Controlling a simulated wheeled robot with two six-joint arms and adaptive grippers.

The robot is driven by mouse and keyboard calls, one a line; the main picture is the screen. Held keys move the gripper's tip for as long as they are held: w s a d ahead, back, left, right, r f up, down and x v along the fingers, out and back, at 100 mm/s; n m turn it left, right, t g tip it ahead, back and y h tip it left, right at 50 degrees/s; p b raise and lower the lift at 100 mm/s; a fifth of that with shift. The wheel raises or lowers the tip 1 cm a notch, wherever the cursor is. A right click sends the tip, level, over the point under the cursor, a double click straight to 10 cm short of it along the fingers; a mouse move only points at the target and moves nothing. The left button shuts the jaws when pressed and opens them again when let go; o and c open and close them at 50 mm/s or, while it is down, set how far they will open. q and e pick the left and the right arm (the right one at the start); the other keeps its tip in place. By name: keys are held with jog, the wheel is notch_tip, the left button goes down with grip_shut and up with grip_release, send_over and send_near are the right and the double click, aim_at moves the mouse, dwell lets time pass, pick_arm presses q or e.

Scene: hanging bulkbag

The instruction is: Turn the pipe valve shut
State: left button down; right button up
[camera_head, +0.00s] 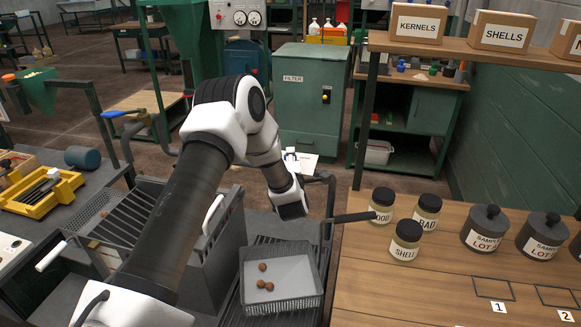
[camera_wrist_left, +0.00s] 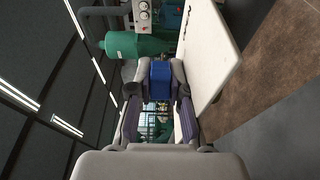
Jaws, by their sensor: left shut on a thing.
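A lever with a blue grip (camera_head: 124,113) sits on a yellowish fitting at the left, apart from my left gripper; I take it for the pipe valve. My left arm reaches across the middle. My left gripper (camera_head: 291,154) is small and partly hidden behind its wrist, in front of the green filter cabinet. In the left wrist view its fingers (camera_wrist_left: 160,108) are closed on a blue block (camera_wrist_left: 160,83). A white flat sheet (camera_wrist_left: 208,58) lies beside that block and seems joined to it; the sheet also shows in the head view (camera_head: 308,162). My right gripper is out of view.
A green filter cabinet (camera_head: 310,102) stands behind. A mesh tray (camera_head: 290,305) with several nuts is below. At right, a wooden bench (camera_head: 405,295) holds labelled jars (camera_head: 406,240) and dark sample pots (camera_head: 486,230). A dark handle (camera_head: 352,217) juts out near the bench edge.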

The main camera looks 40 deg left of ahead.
pick_arm(q)
jog(key=n+g+y+b, duration=0.2)
jog(key=g+b, duration=0.1)
jog(key=n+g+y+b, duration=0.2)
jog(key=n+g+b, duration=0.1)
jog(key=g, duration=0.1)
jog(key=shift+w+f+n+y+b, duration=0.1)
jog(key=shift+w+n+y+b, duration=0.1)
jog(key=shift+n+y+b, duration=0.15)
jog(key=shift+r+n+g+y+b, duration=0.1)
jog(key=shift+n+g+y+b, duration=0.2)
jog(key=shift+n+g+b, duration=0.85)
jog(key=shift+r+n+g+y+b, duration=0.1)
jog(key=shift+n+g+y+b, duration=0.3)
jog(key=shift+g, duration=1.35)
jog(key=shift+r+n, duration=0.1)
jog(key=shift+n, duration=0.2)
jog(key=c, duration=1.5)
grip_release()
jog(key=shift+s, duration=0.1)
jog(key=shift+o, duration=0.7)
jog(key=shift+a, duration=0.15)
